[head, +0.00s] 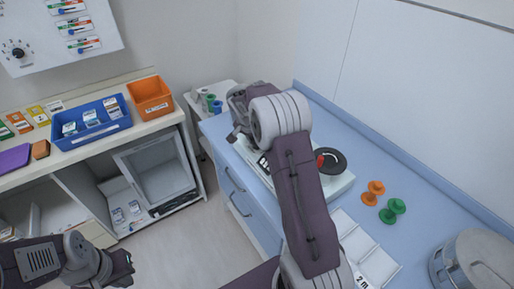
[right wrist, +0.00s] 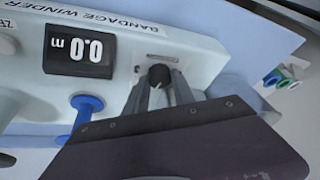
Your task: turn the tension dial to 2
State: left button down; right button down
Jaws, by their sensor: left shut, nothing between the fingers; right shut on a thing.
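The bandage winder is a pale machine on the blue counter (right wrist: 215,62), with a display (right wrist: 80,50) reading 0.0 m, upside down in the right wrist view. Its tension dial (right wrist: 158,74) is a small black knob with a light pointer mark; the scale numbers are too small to read. My right gripper (right wrist: 160,88) is shut on the dial, one finger on each side. In the head view my right arm covers much of the winder (head: 343,187) and hides the dial. My left gripper (head: 124,264) is shut and empty at the lower left, above the floor.
The winder has a black crank wheel (head: 331,161) with a red part and a blue peg (right wrist: 85,105). Orange (head: 373,193) and green (head: 392,210) spools and a metal canister (head: 480,260) stand on the counter. A blue bin (head: 92,122) and orange bin (head: 151,97) sit on the left shelf.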

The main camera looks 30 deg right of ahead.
jog(key=shift+m+g+h+b, duration=0.3)
jog(key=shift+m+g+b, duration=0.1)
jog(key=shift+m, duration=0.7)
jog(key=c, duration=1.3)
grip_release()
jog(key=shift+w, duration=0.1)
jog(key=shift+c, duration=0.2)
jog(key=shift+a, duration=0.1)
jog(key=v, duration=0.9)
